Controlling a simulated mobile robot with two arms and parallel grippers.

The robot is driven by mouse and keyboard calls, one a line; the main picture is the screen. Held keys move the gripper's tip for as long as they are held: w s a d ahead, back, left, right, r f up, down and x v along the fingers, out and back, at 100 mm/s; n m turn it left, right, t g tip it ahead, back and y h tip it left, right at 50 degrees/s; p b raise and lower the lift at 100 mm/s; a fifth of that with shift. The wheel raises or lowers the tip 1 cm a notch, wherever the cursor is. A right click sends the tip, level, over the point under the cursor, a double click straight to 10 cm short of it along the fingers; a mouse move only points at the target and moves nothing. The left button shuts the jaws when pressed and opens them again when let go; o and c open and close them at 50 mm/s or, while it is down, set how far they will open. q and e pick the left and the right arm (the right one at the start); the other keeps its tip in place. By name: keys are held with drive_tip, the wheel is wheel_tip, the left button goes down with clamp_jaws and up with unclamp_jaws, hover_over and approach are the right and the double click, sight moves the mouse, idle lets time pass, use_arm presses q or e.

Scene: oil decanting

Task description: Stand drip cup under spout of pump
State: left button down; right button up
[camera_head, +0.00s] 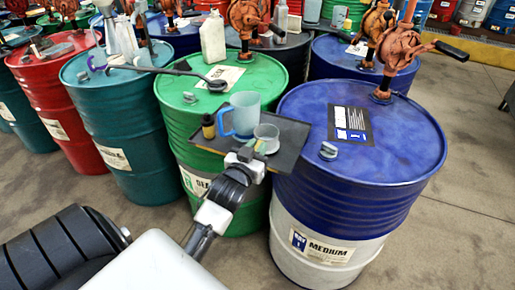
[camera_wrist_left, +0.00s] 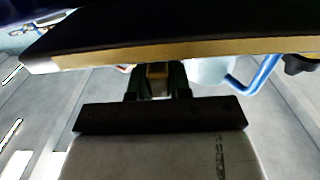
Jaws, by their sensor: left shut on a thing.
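A small clear cup (camera_head: 267,134), which looks like the drip cup, stands on a dark tray (camera_head: 291,148). A pale blue jug (camera_head: 243,112) and a small dark bottle (camera_head: 208,127) stand beside it. My left gripper (camera_head: 258,150) is shut on the tray's near edge and holds it up in front of the drums. In the left wrist view the fingers (camera_wrist_left: 158,82) close on a tan piece at the tray's edge (camera_wrist_left: 200,51). A rust-red pump (camera_head: 400,48) with a black handle stands on the blue drum; I cannot clearly make out its spout. My right gripper is out of view.
The blue-and-white drum (camera_head: 345,205) has a label sheet and a small grey fitting (camera_head: 328,151) on top. The green drum (camera_head: 225,85) carries a white bottle (camera_head: 213,38) and a long dark tool. More drums stand behind and left. Floor (camera_head: 465,200) at right is clear.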

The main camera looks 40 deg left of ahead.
use_arm(q)
drive_tip(key=shift+w+f, duration=0.25)
drive_tip(key=shift+w, duration=0.05)
drive_tip(key=shift+s+f, duration=0.1)
drive_tip(key=c, duration=1.1)
unclamp_jaws()
drive_tip(key=shift+o, duration=0.2)
drive_tip(key=b+v, duration=0.1)
drive_tip(key=v, duration=1.1)
